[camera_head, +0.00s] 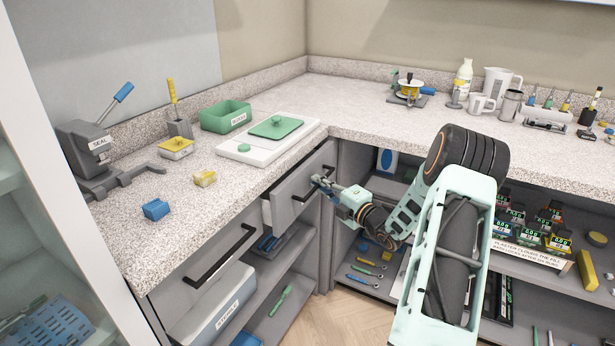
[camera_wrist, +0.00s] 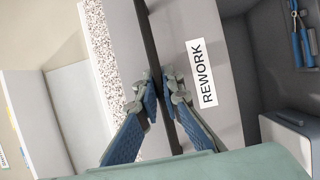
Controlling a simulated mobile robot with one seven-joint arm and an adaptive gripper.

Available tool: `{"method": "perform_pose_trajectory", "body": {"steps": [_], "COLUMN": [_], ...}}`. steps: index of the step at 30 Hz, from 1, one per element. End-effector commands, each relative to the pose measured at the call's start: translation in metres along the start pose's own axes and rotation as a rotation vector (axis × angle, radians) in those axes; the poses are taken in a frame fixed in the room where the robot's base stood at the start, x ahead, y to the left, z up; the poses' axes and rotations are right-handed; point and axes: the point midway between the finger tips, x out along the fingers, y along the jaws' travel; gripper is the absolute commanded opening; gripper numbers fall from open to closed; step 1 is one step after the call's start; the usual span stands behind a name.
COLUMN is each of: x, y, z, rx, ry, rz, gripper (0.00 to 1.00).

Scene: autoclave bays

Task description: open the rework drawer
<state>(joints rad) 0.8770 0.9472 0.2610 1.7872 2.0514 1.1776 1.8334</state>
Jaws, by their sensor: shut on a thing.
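The rework drawer (camera_head: 284,206) is a grey drawer under the counter near the inner corner. Its front stands a little out from the cabinet, with a pale side edge showing at its left. In the wrist view its front carries a white REWORK label (camera_wrist: 203,87). A dark bar handle (camera_head: 302,197) runs across the front; it also shows in the wrist view (camera_wrist: 148,35). My gripper (camera_head: 319,183) is at the handle, with its blue-padded fingers (camera_wrist: 160,98) on either side of the bar, shut on it. The drawer's inside is hidden.
The granite counter (camera_head: 220,190) overhangs the drawer. A second drawer handle (camera_head: 219,256) is at left, with open shelves below. On the counter are a green bin (camera_head: 226,117), a white board (camera_head: 272,139) and a blue block (camera_head: 156,209). Right shelves hold several items close to my arm.

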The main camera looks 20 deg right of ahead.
Motion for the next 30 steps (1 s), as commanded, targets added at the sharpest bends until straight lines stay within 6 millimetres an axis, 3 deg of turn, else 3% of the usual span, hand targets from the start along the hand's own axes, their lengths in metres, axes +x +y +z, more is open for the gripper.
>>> {"method": "perform_pose_trajectory", "body": {"steps": [9,18,24,30], "x": [-0.104,-0.192,-0.232,-0.253], "y": [0.004,0.001,0.001,0.0], "z": [0.044,0.08,0.096,0.104], "rx": [0.003,0.001,0.001,0.0], "ry": [-0.009,-0.005,-0.003,-0.001], "rz": [-0.005,-0.003,-0.002,-0.003], "gripper": [0.0,0.0,0.0,0.0]}}
